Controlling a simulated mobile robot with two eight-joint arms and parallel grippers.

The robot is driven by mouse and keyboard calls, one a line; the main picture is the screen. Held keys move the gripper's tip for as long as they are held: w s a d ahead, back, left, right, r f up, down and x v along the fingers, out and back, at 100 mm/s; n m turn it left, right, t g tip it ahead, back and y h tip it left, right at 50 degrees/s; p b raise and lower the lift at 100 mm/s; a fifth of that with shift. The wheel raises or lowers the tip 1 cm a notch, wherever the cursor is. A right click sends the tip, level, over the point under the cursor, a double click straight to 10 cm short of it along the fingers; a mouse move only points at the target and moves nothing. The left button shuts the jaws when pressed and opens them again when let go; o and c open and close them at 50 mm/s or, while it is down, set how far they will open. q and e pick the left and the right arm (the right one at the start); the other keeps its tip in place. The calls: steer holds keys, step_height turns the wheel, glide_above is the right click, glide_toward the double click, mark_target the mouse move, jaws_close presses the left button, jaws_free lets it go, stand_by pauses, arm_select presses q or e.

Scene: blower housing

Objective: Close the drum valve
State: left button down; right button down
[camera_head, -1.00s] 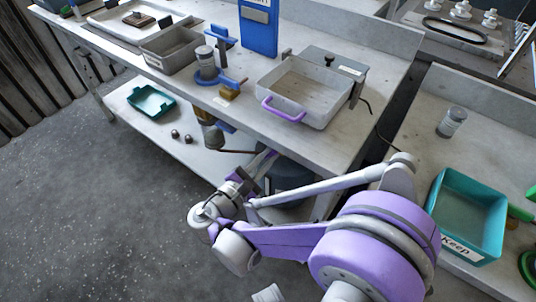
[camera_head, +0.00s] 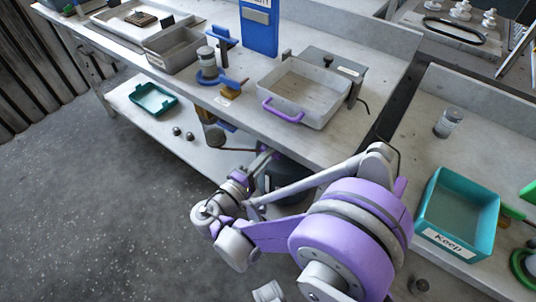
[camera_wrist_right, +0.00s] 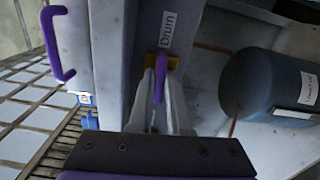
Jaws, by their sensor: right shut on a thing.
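The drum valve shows in the right wrist view as a small brass body (camera_wrist_right: 174,63) with a purple lever (camera_wrist_right: 160,76), beside a white label reading "Drum" (camera_wrist_right: 167,29) on the bench side. My right gripper (camera_wrist_right: 156,92) is shut on the purple lever, one finger on each side of it. In the head view my right gripper (camera_head: 262,158) reaches under the bench's front edge; the valve is mostly hidden there. The dark blue-grey drum (camera_wrist_right: 265,85) lies to the right of the valve in the wrist view. It also shows under the bench in the head view (camera_head: 287,177). My left gripper is out of view.
A grey tray with a purple handle (camera_head: 283,113) stands on the bench above my arm. A teal "Keep" bin (camera_head: 430,205) stands on the right bench. A teal tray (camera_head: 153,100) and two small balls lie on the lower shelf. The floor at left is clear.

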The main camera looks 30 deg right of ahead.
steer(key=shift+m, duration=0.6)
steer(key=c, duration=0.9)
jaws_free()
steer(key=shift+o, duration=0.2)
steer(key=p+v, duration=0.1)
steer(key=v, duration=0.9)
steer(key=shift+s+a, duration=0.2)
steer(key=shift+a, duration=0.15)
